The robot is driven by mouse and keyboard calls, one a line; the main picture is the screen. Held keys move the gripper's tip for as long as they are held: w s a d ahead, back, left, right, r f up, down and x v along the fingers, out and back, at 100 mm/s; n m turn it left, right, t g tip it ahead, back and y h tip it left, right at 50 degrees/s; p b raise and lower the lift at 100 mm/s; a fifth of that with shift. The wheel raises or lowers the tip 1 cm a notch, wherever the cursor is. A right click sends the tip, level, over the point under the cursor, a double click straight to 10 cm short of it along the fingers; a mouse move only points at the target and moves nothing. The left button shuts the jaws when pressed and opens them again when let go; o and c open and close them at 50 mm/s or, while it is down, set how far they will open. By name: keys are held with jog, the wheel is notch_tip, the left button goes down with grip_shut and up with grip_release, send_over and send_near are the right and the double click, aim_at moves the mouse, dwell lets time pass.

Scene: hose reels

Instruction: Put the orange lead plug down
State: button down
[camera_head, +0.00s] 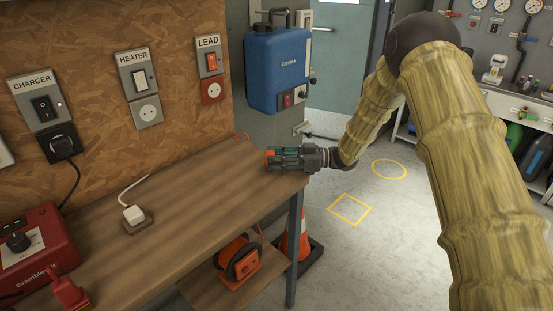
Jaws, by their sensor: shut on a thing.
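My gripper (282,158) is low over the right end of the wooden bench, shut on the orange lead plug (269,156). Only a bit of orange shows at the fingertips; the fingers hide the rest of the plug. I cannot tell whether the plug touches the bench top. The wooden bench (190,200) has bare top to the left of the gripper. An orange cable reel (238,262) sits on the lower shelf.
A white plug (133,214) rests on a small block mid-bench. A red charger (35,250) stands at the left. The LEAD socket (213,90), HEATER socket (148,112) and a blue box (277,70) are on the walls. A traffic cone (304,243) stands beside the bench.

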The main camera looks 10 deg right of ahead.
jog(key=shift+f, duration=0.15)
jog(key=shift+f, duration=0.3)
jog(key=shift+f, duration=0.15)
jog(key=c, duration=1)
grip_release()
jog(key=shift+s+f, duration=0.1)
jog(key=shift+f, duration=0.1)
